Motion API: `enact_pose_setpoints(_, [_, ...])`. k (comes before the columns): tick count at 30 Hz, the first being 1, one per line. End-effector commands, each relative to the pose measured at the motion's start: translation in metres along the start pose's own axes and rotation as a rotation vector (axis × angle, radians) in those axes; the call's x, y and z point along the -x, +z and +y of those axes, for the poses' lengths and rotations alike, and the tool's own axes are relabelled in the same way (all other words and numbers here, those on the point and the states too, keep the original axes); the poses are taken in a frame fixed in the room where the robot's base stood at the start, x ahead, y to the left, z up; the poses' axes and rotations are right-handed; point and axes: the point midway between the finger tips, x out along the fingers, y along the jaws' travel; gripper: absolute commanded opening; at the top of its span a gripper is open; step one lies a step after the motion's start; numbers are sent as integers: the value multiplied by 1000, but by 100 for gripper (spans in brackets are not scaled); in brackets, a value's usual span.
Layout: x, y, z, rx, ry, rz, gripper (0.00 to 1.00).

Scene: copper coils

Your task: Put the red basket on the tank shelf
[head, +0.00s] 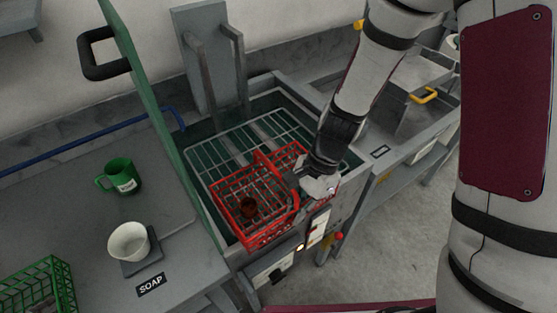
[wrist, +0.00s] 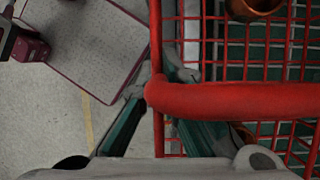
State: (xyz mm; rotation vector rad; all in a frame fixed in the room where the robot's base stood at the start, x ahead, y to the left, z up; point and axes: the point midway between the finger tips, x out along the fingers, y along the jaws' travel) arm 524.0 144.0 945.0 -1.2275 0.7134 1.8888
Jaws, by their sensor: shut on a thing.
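The red basket (head: 254,213) is a wire basket with a dark copper-brown coil (head: 249,207) inside. It is over the front part of the tank shelf (head: 207,152), a pale wire rack in the dark green tank. I cannot tell whether the basket touches the shelf. My gripper (head: 303,186) is at the basket's right side, shut on it. In the wrist view my gripper (wrist: 157,86) has its fingers on either side of the red rim of the basket (wrist: 240,100). The coil shows at the top (wrist: 255,8). The finger contact is partly hidden by the rim.
A green mug (head: 121,175), a white cup (head: 129,242) and a green basket (head: 38,290) are on the left counter (head: 185,255). An upright green panel (head: 160,120) with a black handle stands left of the tank. Grey basins (head: 410,90) are at the right.

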Motion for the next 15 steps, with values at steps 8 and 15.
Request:
enact_pose_setpoints(8, [13, -43, -47, -1, -2, 2, 0])
enact_pose_setpoints(15, [24, -78, -86, -1, -1, 0, 0])
